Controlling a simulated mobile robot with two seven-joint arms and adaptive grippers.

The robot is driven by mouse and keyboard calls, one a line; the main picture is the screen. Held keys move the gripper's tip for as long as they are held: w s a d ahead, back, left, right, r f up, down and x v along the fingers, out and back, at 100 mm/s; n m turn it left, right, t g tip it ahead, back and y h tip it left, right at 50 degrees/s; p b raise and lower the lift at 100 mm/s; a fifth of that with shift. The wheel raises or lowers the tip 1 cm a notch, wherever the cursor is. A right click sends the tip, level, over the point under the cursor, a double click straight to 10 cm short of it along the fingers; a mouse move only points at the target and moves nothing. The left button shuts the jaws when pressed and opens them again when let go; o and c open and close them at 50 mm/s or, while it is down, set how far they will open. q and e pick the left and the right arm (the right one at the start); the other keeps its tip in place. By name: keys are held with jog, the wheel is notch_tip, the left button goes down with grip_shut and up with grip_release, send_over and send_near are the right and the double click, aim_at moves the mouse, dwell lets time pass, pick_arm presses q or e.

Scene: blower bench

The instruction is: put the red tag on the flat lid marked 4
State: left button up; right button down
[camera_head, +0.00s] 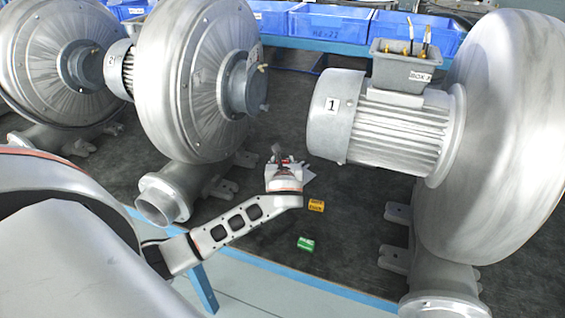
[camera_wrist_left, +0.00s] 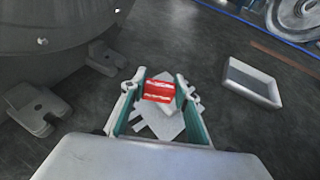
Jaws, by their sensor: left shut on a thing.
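My left gripper (camera_head: 279,158) is over the dark bench mat between the middle and right blowers. In the left wrist view, my left gripper (camera_wrist_left: 160,84) is shut on the red tag (camera_wrist_left: 158,91), which has pale stripes and sits between the green-lined fingers. Pale flat pieces (camera_wrist_left: 163,123) show below and behind the tag; I cannot tell the gap to them. They show partly in the head view (camera_head: 308,174) beside the gripper. No mark 4 is readable, so I cannot tell which thing is the lid. My right gripper is not in view.
A yellow tag (camera_head: 316,206) and a green tag (camera_head: 306,244) lie on the mat. A shallow grey tray-like part (camera_wrist_left: 252,82) lies to the right in the wrist view. The blower motor marked 1 (camera_head: 385,130) overhangs at right; another blower (camera_head: 190,80) stands left. Blue bins (camera_head: 328,27) line the back.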

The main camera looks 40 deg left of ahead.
pick_arm(q)
jog(key=w+a, duration=0.1)
jog(key=w, duration=0.1)
jog(key=w+a, duration=0.1)
jog(key=shift+w+a, duration=0.4)
notch_tip(320, 180, down, 4)
jog(key=shift+r+b, duration=0.2)
jog(key=shift+b, duration=0.4)
jog(key=shift+f, duration=0.1)
jog(key=o, duration=1)
jog(key=shift+c, duration=0.2)
